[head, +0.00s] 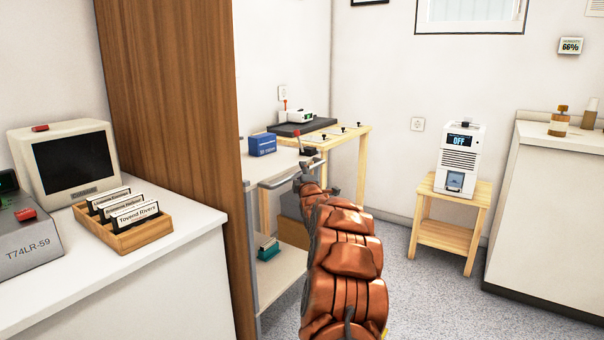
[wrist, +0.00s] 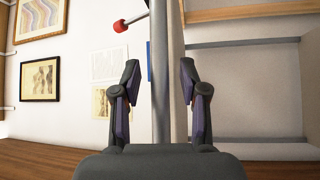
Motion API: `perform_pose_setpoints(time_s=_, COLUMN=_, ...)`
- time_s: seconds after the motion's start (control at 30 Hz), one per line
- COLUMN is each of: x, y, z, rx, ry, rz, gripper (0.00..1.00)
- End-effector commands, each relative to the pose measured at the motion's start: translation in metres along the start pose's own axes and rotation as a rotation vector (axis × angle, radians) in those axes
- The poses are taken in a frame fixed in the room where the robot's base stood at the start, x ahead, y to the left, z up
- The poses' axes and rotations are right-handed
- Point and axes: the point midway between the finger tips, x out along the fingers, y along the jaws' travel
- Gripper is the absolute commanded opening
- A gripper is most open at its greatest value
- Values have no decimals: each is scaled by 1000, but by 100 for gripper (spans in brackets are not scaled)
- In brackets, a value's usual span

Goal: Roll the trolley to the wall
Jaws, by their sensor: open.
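The trolley (head: 285,272) has pale shelves and a grey metal frame, and stands just right of the tall brown wood panel. Its grey push handle (head: 283,177) runs along the near end at top-shelf height. My gripper (head: 311,168) is at the right end of this handle; my copper-coloured arm hides part of the trolley's right side. In the wrist view my gripper (wrist: 160,88) is open, with one finger on each side of a grey bar (wrist: 161,125), apparently the handle. Gaps show between the fingers and the bar. The wall (head: 283,55) is behind the trolley.
A blue box (head: 262,144) sits on the trolley's top and a teal item (head: 267,248) on its lower shelf. A wooden table (head: 350,140) stands behind. A small stand (head: 447,236) and a white cabinet (head: 548,205) are at right. Speckled floor (head: 420,290) between is clear.

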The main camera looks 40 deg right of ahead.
Motion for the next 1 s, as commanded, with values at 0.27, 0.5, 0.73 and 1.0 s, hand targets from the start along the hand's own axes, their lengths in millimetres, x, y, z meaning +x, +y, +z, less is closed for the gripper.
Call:
perform_pose_setpoints(time_s=0.27, x=-27, y=-1, z=0, rx=2, ry=-1, rz=-2, gripper=43)
perform_pose_setpoints(time_s=0.5, x=-51, y=-1, z=-1, rx=2, ry=-1, rz=-4, gripper=43)
perform_pose_setpoints(time_s=0.73, x=-76, y=-2, z=-1, rx=2, ry=0, rz=-6, gripper=43)
perform_pose_setpoints(time_s=1.0, x=-100, y=-2, z=-1, rx=2, ry=0, rz=-4, gripper=43)
